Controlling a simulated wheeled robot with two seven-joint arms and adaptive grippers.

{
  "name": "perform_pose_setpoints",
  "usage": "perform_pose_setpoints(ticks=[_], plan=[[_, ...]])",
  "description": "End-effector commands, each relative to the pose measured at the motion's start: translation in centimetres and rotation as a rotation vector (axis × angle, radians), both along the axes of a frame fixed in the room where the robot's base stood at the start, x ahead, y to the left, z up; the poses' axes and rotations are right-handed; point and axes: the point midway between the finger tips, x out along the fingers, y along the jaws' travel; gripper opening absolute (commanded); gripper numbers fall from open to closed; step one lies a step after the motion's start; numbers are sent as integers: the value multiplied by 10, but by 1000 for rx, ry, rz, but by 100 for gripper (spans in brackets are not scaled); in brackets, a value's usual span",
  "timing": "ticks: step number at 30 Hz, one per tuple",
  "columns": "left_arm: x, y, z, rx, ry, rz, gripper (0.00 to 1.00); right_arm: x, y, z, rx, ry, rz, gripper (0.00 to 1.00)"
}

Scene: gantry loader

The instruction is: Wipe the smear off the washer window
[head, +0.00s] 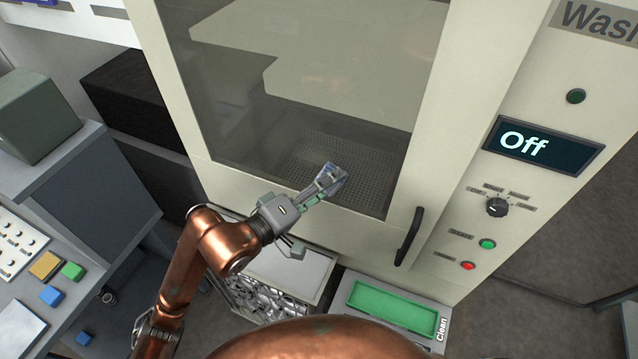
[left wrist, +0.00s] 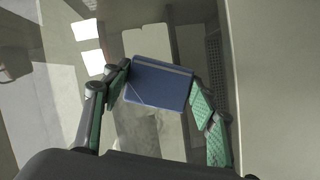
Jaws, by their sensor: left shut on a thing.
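The washer window (head: 400,130) is a dark glass pane in the pale washer door. My left gripper (head: 328,184) is in front of the lower part of the window. It is shut on a blue pad (left wrist: 160,82), which spans between its green-lined fingers (left wrist: 160,90). In the head view the pad (head: 334,171) shows small at the fingertips. I cannot tell whether it touches the glass. A pale, hazy patch (left wrist: 148,132) shows below the pad in the left wrist view; it may be the smear or something seen through the glass. My right gripper is not in view.
A black door handle (head: 409,237) stands out right of the gripper. The control panel shows Off on its display (head: 541,146). A green tray (head: 394,307) and a bin of metal parts (head: 262,300) are below the door. A grey workbench (head: 85,265) with coloured blocks is at left.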

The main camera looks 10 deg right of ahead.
Motion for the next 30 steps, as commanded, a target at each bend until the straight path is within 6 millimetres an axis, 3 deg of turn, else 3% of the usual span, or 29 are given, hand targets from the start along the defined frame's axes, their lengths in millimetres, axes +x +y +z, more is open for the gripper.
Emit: perform_pose_setpoints(ticks=[13, 30], plan=[[-20, -27, 0, -1, -1, -2, 34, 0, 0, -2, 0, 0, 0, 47], [-21, -25, 19, 1, -1, 1, 34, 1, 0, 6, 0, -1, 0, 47]])
